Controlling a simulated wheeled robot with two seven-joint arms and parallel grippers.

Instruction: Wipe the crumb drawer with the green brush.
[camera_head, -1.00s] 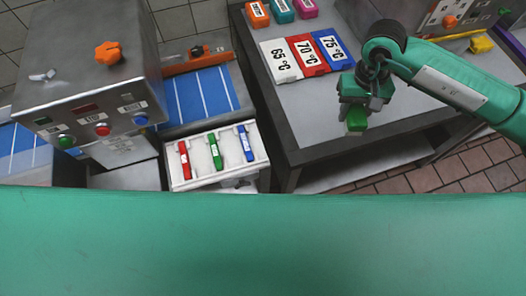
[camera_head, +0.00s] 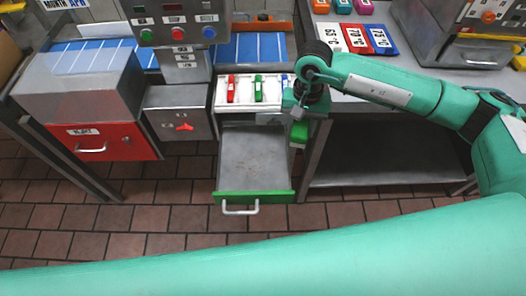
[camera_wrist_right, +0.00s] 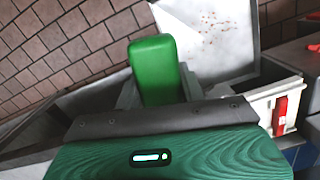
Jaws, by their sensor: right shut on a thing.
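The crumb drawer (camera_head: 250,155) is a grey metal drawer with a green front and a pale handle, pulled open below the counter. Small crumbs lie on its floor in the right wrist view (camera_wrist_right: 225,55). My right gripper (camera_head: 298,116) is at the drawer's back right corner, above its rim. It is shut on the green brush (camera_head: 299,131), a green block pointing down; the brush also shows in the right wrist view (camera_wrist_right: 153,65). The brush's underside is hidden, and I see no contact with the drawer floor. My left gripper is not in view.
A white tray (camera_head: 222,103) with red, green and blue pieces sits just behind the drawer. A table (camera_head: 385,110) with numbered red, white and blue blocks is at the right. A red drawer (camera_head: 100,142) is at the left. Open tiled floor lies in front.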

